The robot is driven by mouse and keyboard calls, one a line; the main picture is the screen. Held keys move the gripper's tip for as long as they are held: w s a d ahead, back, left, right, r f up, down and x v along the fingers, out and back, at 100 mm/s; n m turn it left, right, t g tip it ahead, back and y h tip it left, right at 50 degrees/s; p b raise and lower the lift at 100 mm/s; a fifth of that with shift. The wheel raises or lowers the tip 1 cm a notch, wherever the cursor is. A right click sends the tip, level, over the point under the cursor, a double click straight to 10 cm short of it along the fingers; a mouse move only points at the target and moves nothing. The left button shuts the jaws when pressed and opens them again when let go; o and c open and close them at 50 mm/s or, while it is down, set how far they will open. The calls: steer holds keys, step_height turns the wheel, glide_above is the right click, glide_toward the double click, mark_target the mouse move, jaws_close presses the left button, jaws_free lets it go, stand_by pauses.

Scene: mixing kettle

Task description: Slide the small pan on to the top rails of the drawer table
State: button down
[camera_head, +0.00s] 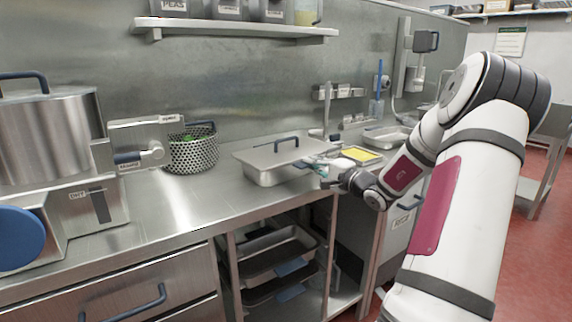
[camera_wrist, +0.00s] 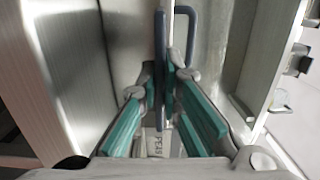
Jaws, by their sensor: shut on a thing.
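A small steel pan (camera_head: 275,177) with a lid and a blue lid handle (camera_head: 275,141) stands on the counter (camera_head: 180,205). My gripper (camera_head: 318,166) is at its right end, with its fingers partly hidden. In the wrist view my gripper (camera_wrist: 163,88) is shut on an upright blue handle (camera_wrist: 159,45), which appears to be the pan's end handle. The lid handle (camera_wrist: 190,40) shows beside it.
A perforated basket (camera_head: 193,152) stands left of the pan and a large kettle (camera_head: 50,135) farther left. A yellow-topped item (camera_head: 361,154) and a steel tray (camera_head: 388,136) lie to the right. A shelf (camera_head: 240,31) hangs above. The counter front is clear.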

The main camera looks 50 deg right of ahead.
steer(key=shift+r+p, duration=1)
steer(key=shift+r, duration=1.7)
steer(key=shift+w, duration=0.1)
